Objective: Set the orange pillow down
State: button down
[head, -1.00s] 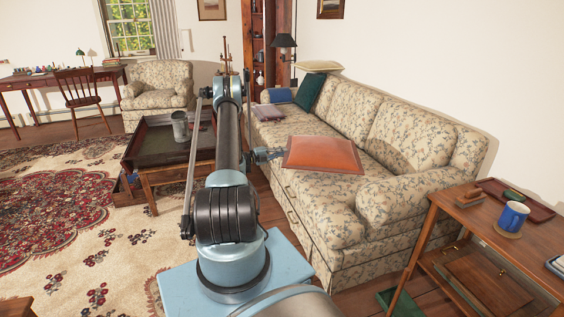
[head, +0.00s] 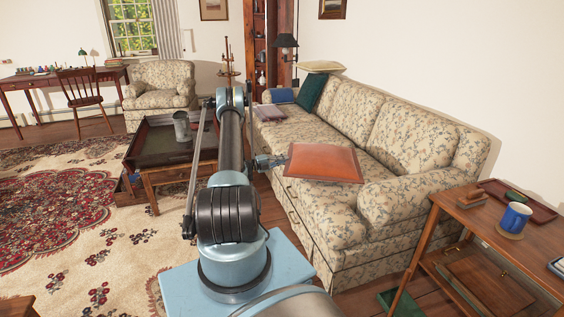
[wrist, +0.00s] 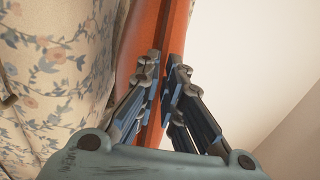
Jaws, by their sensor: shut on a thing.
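The orange pillow (head: 324,163) is a flat square cushion at the near part of the floral sofa (head: 318,211). My gripper (head: 278,160) is at the pillow's left edge in the head view. In the wrist view my gripper (wrist: 165,80) is shut on the edge of the orange pillow (wrist: 163,28), which runs up between the fingers. The pillow is over the sofa seat; I cannot tell whether its underside touches the seat. The sofa's floral fabric (wrist: 55,60) fills the left of the wrist view.
A green pillow (head: 311,93), a blue cushion (head: 282,96) and a cream pillow (head: 321,66) are at the sofa's far end. A low dark table (head: 160,150) with a grey mug (head: 182,126) stands left of my arm. A side table (head: 470,215) stands at the right.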

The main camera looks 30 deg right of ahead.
jog(key=shift+f, duration=0.1)
jog(key=c, duration=2)
grip_release()
jog(key=shift+o, duration=1.4)
